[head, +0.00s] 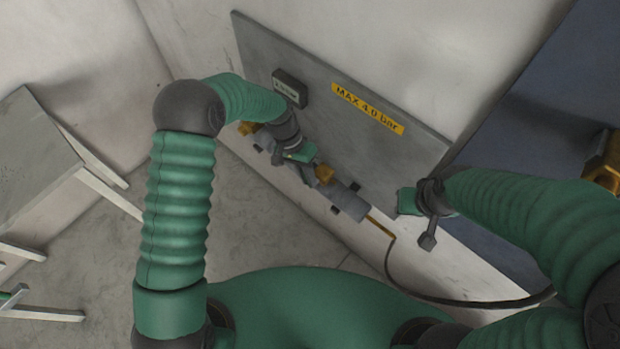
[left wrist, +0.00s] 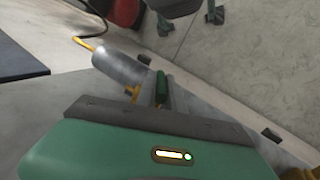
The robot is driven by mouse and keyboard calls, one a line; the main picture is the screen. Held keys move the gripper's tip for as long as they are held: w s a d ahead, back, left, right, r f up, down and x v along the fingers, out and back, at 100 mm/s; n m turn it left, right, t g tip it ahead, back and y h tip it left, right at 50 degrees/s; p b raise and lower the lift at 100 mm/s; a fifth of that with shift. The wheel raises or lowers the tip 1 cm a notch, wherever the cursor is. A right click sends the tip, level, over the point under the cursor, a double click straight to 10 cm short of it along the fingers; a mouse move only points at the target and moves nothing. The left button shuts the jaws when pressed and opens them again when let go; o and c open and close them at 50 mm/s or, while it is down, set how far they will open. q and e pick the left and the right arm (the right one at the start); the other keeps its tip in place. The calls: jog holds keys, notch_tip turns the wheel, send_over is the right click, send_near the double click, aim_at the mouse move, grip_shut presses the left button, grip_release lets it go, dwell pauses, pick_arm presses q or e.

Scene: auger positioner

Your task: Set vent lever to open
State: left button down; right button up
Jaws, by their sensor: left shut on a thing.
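The grey panel (head: 365,150) on the wall carries a low pipe assembly (head: 345,200) with orange-yellow fittings. My left gripper (head: 303,153) is at the middle of this assembly, shut on what looks like the vent lever. The lever is mostly hidden by the fingers. One orange-yellow fitting (head: 325,173) is just right of the gripper. In the left wrist view a green finger (left wrist: 161,88) stands beside a small yellow part (left wrist: 133,91), with a grey cylinder (left wrist: 120,66) behind. My right gripper (head: 418,218) hangs right of the assembly, open and empty.
A yellow label reading MAX 4.0 bar (head: 368,109) and a small dark plate (head: 290,88) are on the panel. A grey table (head: 35,150) is at the left.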

pick_arm(q)
jog(key=shift+w+a+f+g+h+b, duration=0.2)
jog(key=shift+a+f+g+h+b, duration=0.15)
jog(key=shift+g+h+b, duration=0.45)
jog(key=shift+r, duration=0.1)
jog(key=c, duration=1.5)
grip_release()
jog(key=shift+o, duration=0.2)
jog(key=shift+a+r, duration=0.1)
jog(key=b+v, duration=0.1)
jog(key=v, duration=1.5)
jog(key=shift+a+b, duration=0.35)
jog(key=shift+a, duration=0.05)
